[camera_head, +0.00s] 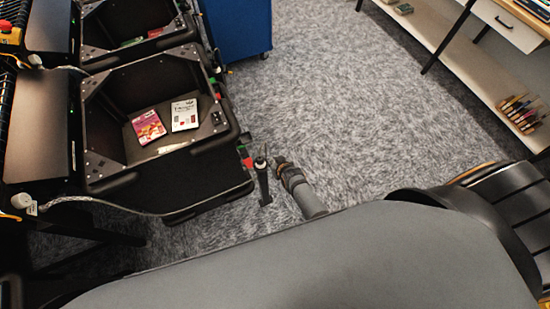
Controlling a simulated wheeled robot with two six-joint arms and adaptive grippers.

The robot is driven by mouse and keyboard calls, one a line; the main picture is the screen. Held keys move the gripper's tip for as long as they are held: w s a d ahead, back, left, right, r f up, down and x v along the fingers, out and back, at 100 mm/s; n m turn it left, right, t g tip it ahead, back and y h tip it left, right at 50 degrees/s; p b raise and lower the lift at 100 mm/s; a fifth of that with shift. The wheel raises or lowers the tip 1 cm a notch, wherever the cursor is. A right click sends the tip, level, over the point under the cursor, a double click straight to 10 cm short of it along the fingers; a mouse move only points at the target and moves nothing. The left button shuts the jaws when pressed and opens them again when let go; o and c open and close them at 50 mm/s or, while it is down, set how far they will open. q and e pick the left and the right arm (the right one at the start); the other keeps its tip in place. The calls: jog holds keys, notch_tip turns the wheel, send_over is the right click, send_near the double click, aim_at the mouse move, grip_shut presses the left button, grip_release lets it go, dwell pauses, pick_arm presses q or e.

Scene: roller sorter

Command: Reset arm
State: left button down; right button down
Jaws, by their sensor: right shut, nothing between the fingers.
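My right gripper (262,178) is a small dark shape seen nearly edge-on near the middle of the view. It is shut and empty, over the grey carpet just right of the front edge of the nearer black bin (160,175). It appears apart from the bin. My grey right wrist joins it from the lower right, and my large grey arm link fills the bottom and hides the floor there. My left gripper is not in view.
The nearer bin holds a red-purple package (148,127) and a white package (184,115). A second black bin (110,55) stands behind it. A blue container (238,28) is at the top. A wooden shelf (460,65) is at right. The carpet (350,100) between is clear.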

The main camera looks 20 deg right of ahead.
jog(key=shift+f, duration=0.1)
dwell(0.3)
jog(key=s+d+f+g+b, duration=0.2)
jog(key=s+d+f, duration=0.1)
jog(key=s+f, duration=0.45)
jog(key=s+d+f+g+b, duration=0.1)
jog(key=s+d+f, duration=0.2)
jog(key=s+f, duration=0.45)
jog(key=s+d+f+g, duration=0.1)
jog(key=s+d+f, duration=0.2)
jog(key=s, duration=0.4)
jog(key=s+d+f+g+h+b, duration=0.1)
jog(key=s+d+f+g, duration=0.1)
jog(key=s, duration=0.5)
jog(key=s+d+f+g+b, duration=0.1)
jog(key=s+d+f, duration=0.2)
jog(key=s, duration=0.5)
jog(key=shift+d+f+m+h, duration=0.3)
jog(key=shift+f+m, duration=0.1)
jog(key=shift+f, duration=0.05)
